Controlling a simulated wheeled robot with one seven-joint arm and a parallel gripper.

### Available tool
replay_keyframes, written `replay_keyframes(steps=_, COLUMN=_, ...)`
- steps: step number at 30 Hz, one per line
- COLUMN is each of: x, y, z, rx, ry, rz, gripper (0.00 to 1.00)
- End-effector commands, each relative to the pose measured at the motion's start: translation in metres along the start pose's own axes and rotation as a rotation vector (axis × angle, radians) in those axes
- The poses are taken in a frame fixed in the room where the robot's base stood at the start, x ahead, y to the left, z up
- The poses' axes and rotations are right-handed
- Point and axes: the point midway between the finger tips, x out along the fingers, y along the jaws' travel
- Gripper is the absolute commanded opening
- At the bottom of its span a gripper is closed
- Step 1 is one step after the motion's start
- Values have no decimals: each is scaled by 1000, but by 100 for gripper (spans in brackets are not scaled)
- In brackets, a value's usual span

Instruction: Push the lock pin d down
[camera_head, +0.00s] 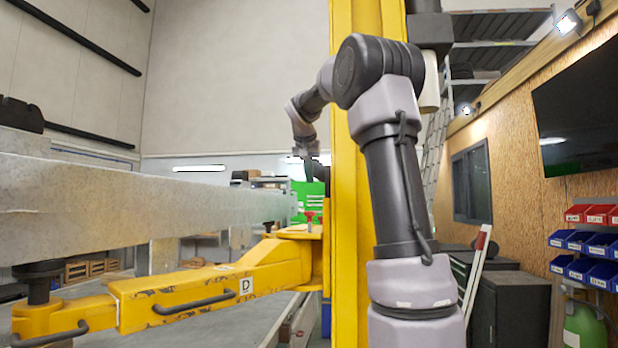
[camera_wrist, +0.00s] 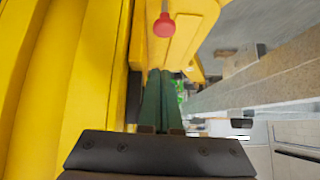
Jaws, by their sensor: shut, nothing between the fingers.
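A yellow lift arm (camera_head: 190,290) with a "D" label reaches left from the yellow post. A pin with a red knob (camera_head: 309,217), likely lock pin d, stands upright on the arm's bracket by the post. The red knob also shows at the top of the wrist view (camera_wrist: 164,25). A dark knob (camera_head: 268,226) stands left of it. My gripper (camera_head: 308,178) is above the red knob and apart from it, pointing down. In the wrist view its dark green fingers (camera_wrist: 160,73) are together and empty. The pin's lower part is hard to make out.
The yellow post (camera_head: 350,240) rises close to the right of my gripper. A long grey beam (camera_head: 150,210) runs along the left above the lift arm. Free air lies between the beam's far end and the post. Cabinets and blue bins (camera_head: 578,240) stand at the right.

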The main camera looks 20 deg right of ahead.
Motion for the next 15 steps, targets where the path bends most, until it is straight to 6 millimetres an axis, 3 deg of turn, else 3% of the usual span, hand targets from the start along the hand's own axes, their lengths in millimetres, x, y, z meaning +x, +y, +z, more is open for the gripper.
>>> replay_keyframes(steps=9, x=70, y=1, z=1, rx=0, ry=-3, rz=3, gripper=0)
replay_keyframes(steps=15, x=87, y=0, z=22, rx=-1, ry=-1, rz=0, gripper=0)
